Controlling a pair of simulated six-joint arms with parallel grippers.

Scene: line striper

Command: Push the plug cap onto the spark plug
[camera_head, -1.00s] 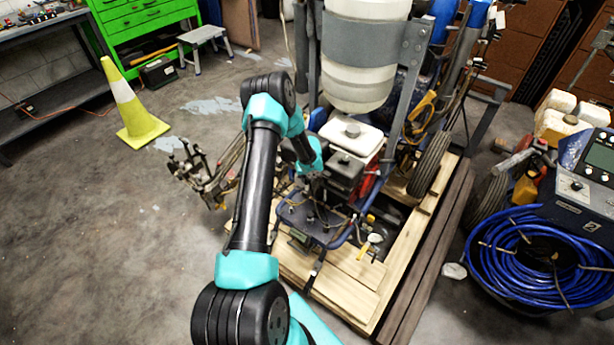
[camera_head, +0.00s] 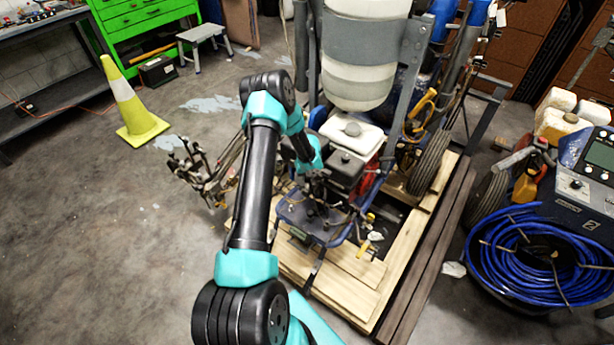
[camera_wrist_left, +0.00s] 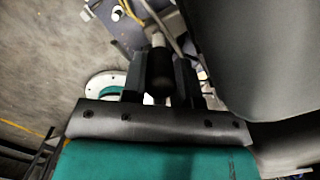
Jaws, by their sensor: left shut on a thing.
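My left gripper (camera_head: 318,182) is down at the blue-framed front of the line striper (camera_head: 345,165), beside its engine. In the left wrist view its two dark fingers (camera_wrist_left: 160,78) are closed on the black plug cap (camera_wrist_left: 160,72), which lies between them. A short pale piece (camera_wrist_left: 157,40) shows just beyond the cap's far end. It may be the spark plug, but I cannot tell whether cap and plug touch or are joined. In the head view, the cap and spark plug are too small and dark to make out. My right gripper is not in view.
The striper stands on a wooden pallet (camera_head: 350,285), with a white tank (camera_head: 360,60) above the engine. A coiled blue hose (camera_head: 540,265) lies at right. A yellow cone (camera_head: 133,105) stands at left. The concrete floor at lower left is clear.

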